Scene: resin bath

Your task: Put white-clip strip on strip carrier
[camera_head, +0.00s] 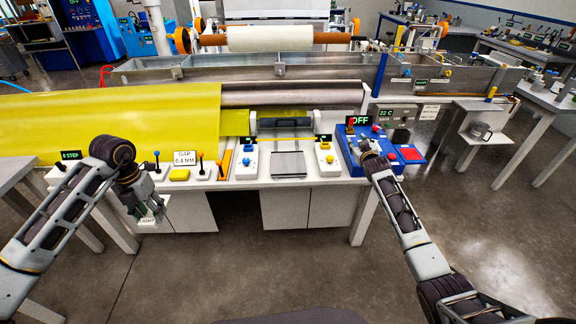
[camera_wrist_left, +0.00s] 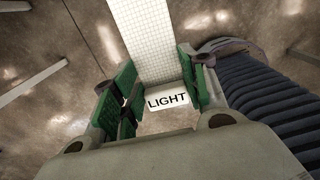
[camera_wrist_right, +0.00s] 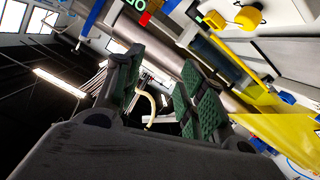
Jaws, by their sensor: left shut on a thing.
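My left gripper (camera_head: 140,203) is shut on a white woven strip (camera_wrist_left: 147,35) with a white clip marked LIGHT (camera_wrist_left: 167,100). It holds the strip in front of the bench's left part, over the floor. In the head view the clip's label (camera_head: 147,222) shows just below the fingers; most of the strip is hidden or too small to make out. My right gripper (camera_head: 368,150) is near the blue panel (camera_head: 352,160) under the OFF display. Its fingers are apart and empty in the right wrist view (camera_wrist_right: 165,95). I cannot tell for sure which thing is the strip carrier.
A grey plate (camera_head: 288,165) lies on the bench between two white blocks with blue (camera_head: 246,160) and yellow (camera_head: 325,147) knobs. Yellow sheet (camera_head: 110,120) covers the left rollers. Small levers stand along the bench's front left edge. The floor in front is clear.

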